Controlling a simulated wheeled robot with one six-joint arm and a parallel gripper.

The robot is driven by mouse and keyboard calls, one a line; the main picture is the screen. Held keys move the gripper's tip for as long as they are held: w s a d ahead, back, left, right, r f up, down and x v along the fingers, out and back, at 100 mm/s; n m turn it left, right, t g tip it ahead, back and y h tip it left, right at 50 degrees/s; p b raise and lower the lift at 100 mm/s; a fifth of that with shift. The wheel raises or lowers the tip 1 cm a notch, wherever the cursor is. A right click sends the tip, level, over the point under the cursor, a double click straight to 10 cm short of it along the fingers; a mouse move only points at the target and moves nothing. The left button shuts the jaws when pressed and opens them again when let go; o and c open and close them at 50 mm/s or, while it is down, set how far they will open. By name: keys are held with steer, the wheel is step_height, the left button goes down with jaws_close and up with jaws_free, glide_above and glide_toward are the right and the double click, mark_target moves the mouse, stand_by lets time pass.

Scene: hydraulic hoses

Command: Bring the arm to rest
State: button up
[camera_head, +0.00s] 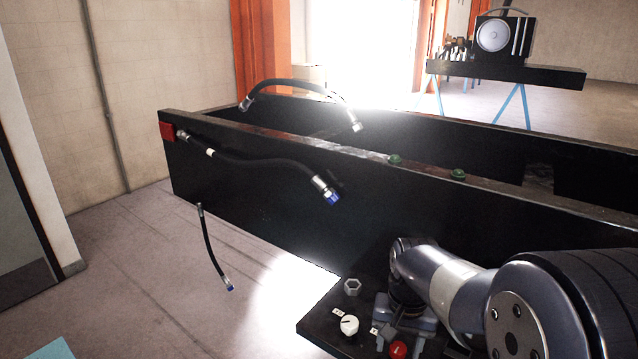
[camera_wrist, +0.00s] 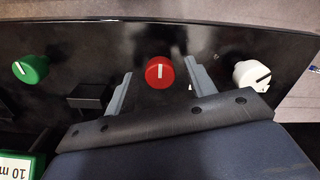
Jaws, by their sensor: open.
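My gripper (camera_wrist: 158,70) is open, its two grey fingers spread apart in the wrist view. A red knob (camera_wrist: 160,72) with a white line shows between the fingertips, with a gap on each side; I cannot tell how far it is from them in depth. The red knob also shows in the head view (camera_head: 398,349) at the lower edge. There my arm (camera_head: 455,285) reaches in from the right and bends down over the black panel (camera_head: 318,328). The gripper seems empty. The fingertips are hard to make out in the head view.
A white knob (camera_wrist: 252,74) is to the right and a green knob (camera_wrist: 30,68) to the left. A hex nut (camera_head: 352,286) is on the panel. Black hoses (camera_head: 265,165) hang by the long black frame (camera_head: 240,190). Open floor (camera_head: 130,270) lies left.

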steer(key=m, duration=0.5)
steer(key=shift+r+m+b, duration=0.3)
steer(key=shift+r, duration=0.95)
